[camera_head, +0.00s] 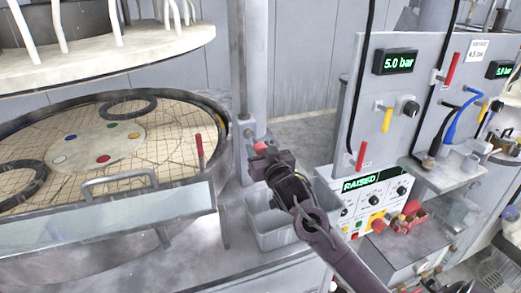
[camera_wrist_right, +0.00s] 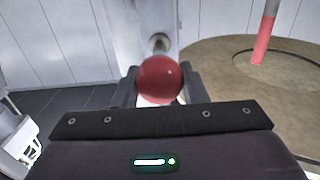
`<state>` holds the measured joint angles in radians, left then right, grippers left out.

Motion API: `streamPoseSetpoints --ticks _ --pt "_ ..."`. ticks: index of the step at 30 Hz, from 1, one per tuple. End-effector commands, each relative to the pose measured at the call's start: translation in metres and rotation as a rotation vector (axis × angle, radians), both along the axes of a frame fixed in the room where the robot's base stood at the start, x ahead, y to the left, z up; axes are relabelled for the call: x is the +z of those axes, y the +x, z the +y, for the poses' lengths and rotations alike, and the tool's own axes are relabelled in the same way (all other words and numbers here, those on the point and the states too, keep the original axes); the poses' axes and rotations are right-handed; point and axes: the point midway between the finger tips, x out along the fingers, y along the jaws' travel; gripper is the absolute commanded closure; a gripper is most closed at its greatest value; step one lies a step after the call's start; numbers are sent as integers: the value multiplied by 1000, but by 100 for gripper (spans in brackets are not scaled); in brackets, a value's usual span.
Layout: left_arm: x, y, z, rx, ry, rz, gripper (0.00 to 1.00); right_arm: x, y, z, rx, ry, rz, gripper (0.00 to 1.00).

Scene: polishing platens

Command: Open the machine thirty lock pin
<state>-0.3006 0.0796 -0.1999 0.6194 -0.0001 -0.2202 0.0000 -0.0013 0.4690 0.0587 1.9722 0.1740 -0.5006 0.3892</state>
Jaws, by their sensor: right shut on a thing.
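The lock pin shows as a red ball knob (camera_wrist_right: 160,79) in the right wrist view, with a metal fitting (camera_wrist_right: 159,43) on the grey column just behind it. In the head view the red knob (camera_head: 262,146) sits at the column's side, partly hidden by my gripper. My right gripper (camera_head: 258,160) is shut on the knob, with a finger on each side of it; it also shows in the right wrist view (camera_wrist_right: 160,88). How far the pin sits in its fitting is hidden. My left gripper is not in view.
A round polishing platen (camera_head: 90,150) with dark rings lies left, behind a clear guard with a handle (camera_head: 120,180). A red-tipped rod (camera_head: 199,150) stands at its rim. A grey bin (camera_head: 275,235) is below my gripper. A control panel (camera_head: 375,200) reading RAISED stands right.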

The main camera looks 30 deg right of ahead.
Motion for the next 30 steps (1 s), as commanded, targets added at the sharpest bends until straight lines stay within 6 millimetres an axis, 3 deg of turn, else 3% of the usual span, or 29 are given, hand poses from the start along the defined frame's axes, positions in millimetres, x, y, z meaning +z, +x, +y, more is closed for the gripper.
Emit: streamPoseSetpoints --ticks 15,16,18,21,30 --pt "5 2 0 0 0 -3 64 -1 -10 3 1 2 3 100" --pt "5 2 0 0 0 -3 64 -1 -10 3 1 1 3 57" --pt "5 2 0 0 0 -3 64 -1 -10 3 1 2 3 48" --pt "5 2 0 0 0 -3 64 -1 -9 3 1 1 2 39" --pt "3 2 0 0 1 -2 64 -1 -12 3 0 1 1 39"
